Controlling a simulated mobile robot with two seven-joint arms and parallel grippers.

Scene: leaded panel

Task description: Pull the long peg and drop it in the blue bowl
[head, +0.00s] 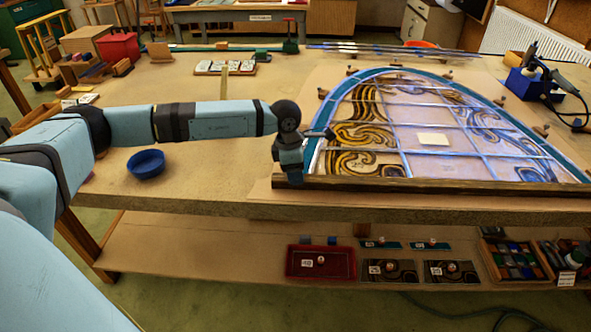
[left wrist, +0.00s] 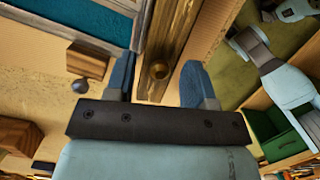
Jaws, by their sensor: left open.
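My left gripper (head: 292,178) is at the left end of the wooden batten (head: 440,186) along the panel's front edge. In the left wrist view my left gripper (left wrist: 160,82) is open, its two blue fingers on either side of the batten (left wrist: 180,35). The gripper hides this spot in the head view. The blue bowl (head: 147,164) stands on the table left of the panel, under my left forearm.
The leaded panel (head: 432,110) lies on the bench with small wooden blocks (head: 323,93) around its rim. Another wooden block (left wrist: 88,60) is left of the fingers. A blue stand with a tool (head: 530,82) is at the back right. Table around the bowl is clear.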

